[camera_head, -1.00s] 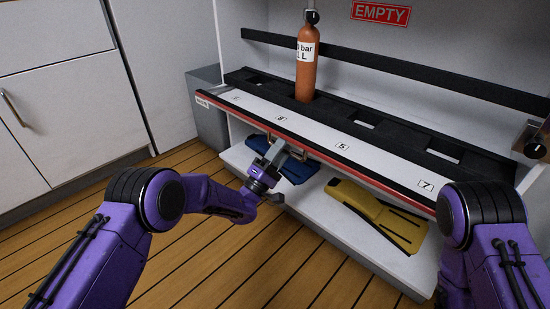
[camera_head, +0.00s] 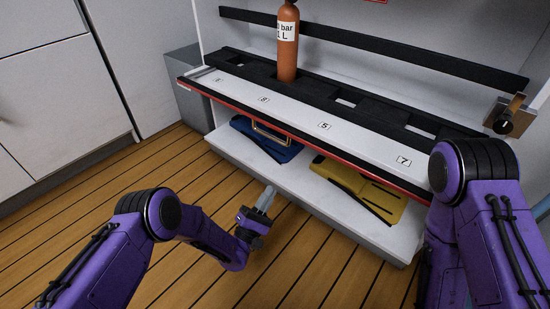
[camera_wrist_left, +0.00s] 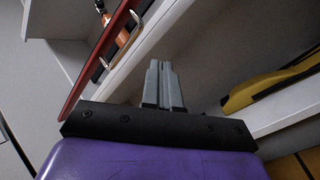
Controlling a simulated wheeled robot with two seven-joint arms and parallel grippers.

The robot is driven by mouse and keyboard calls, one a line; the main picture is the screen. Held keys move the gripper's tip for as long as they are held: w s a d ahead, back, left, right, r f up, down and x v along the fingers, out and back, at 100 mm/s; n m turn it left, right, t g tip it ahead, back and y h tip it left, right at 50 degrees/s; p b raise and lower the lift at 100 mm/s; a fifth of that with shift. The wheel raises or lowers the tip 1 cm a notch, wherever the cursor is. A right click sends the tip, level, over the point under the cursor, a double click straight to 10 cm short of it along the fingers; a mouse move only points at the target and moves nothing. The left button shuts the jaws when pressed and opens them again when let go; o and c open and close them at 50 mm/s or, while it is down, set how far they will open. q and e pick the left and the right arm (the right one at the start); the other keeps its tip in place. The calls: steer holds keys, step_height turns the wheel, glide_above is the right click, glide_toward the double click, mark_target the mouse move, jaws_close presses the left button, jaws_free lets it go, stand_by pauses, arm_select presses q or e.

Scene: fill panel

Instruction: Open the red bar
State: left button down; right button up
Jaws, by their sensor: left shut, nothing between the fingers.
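The red bar (camera_head: 225,103) is a long red strip along the front edge of the white, numbered shelf. A metal loop handle (camera_head: 270,135) sits on its front. In the left wrist view the red bar (camera_wrist_left: 93,72) and its handle (camera_wrist_left: 128,28) show at the upper left. My left gripper (camera_head: 268,192) is shut and empty, below and in front of the handle and clear of it, over the wooden floor. Its grey fingers (camera_wrist_left: 163,75) are together in the left wrist view. My right arm shows at the right, but its gripper is out of view.
An orange gas bottle (camera_head: 288,55) stands upright in the black rack behind the shelf. A blue object (camera_head: 282,153) and a yellow object (camera_head: 370,197) lie on the lower white shelf. White cabinets (camera_head: 60,100) stand at the left. The wooden floor in front is clear.

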steer(key=w+d+f+t+b, duration=0.1)
steer(key=w+d+f+t+h+b, duration=0.1)
steer(key=w+f, duration=0.1)
steer(key=w+d+f+t+b, duration=0.1)
steer(key=w+f, duration=0.1)
steer(key=shift+d, duration=0.4)
steer(key=shift+w+d+f, duration=0.1)
arm_select(q)
steer(key=w+d+r+n+h, duration=0.1)
steer(key=d+r+n, duration=0.3)
steer(key=r+n, duration=0.1)
steer(key=w+d+r+n+t, duration=0.1)
steer(key=w+d+r+n, duration=0.1)
steer(key=d+r+n, duration=0.2)
step_height(320, 180, up, 4)
steer(key=shift+f+n+h, duration=0.1)
steer(key=shift+n+h, duration=0.3)
steer(key=shift+n, duration=0.7)
